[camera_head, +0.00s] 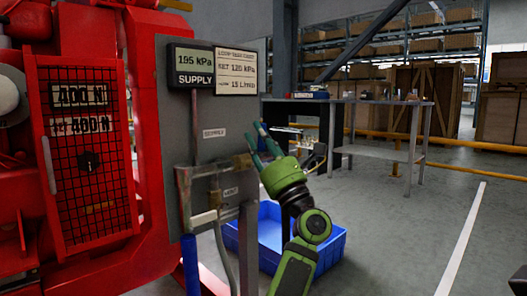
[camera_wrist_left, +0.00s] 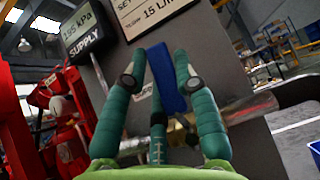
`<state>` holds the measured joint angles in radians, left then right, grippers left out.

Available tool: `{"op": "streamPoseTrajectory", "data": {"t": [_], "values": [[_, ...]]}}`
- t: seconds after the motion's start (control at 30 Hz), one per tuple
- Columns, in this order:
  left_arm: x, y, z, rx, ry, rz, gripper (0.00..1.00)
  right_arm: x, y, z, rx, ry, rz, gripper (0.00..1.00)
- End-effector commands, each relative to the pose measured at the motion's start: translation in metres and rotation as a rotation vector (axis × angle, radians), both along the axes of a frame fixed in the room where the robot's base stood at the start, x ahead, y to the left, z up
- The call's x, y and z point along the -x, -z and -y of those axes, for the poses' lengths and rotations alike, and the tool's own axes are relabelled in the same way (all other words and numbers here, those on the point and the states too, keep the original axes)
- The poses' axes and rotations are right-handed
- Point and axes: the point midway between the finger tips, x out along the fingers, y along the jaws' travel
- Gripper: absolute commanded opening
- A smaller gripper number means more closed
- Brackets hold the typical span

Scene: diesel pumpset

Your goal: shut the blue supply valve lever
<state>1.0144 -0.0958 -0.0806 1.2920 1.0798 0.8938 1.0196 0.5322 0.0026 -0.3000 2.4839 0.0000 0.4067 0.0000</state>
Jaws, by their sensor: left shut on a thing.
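The blue supply valve lever (camera_wrist_left: 165,80) stands up between the teal fingers of my left gripper (camera_wrist_left: 157,68) in the left wrist view, crossing the line of the pipe (camera_wrist_left: 250,107). My left gripper is shut on it. In the head view my left gripper (camera_head: 257,142) is at the right edge of the grey panel (camera_head: 222,112), beside the brass valve body (camera_head: 242,161). The lever is hidden there by the fingers. The supply display (camera_head: 193,66) reads about 195 kPa. My right gripper is not in view.
The red pumpset (camera_head: 150,130) with its mesh guard (camera_head: 88,155) fills the left. A blue crate (camera_head: 330,246) sits on the floor below my left arm. A blue part (camera_head: 190,262) hangs under the lower pipework. A workbench (camera_head: 375,150) stands behind; the floor at right is clear.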

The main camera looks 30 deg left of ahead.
Motion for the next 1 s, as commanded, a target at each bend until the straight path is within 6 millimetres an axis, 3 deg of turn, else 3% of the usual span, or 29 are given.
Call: {"op": "streamPoseTrajectory", "data": {"t": [0.63, 0.67, 0.7, 1.0], "values": [[0.0041, -0.0011, -0.0034, 0.022, -0.003, 0.051, 0.00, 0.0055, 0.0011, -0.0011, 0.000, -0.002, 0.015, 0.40], [0.0041, -0.0009, -0.0034, 0.022, -0.004, 0.050, 0.36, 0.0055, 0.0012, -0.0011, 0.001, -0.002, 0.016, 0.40], [0.0040, -0.0009, -0.0033, 0.022, -0.004, 0.050, 0.53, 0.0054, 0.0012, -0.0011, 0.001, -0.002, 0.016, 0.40], [0.0032, 0.0000, -0.0019, 0.019, -0.001, 0.047, 0.54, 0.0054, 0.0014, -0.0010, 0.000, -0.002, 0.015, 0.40]]}}
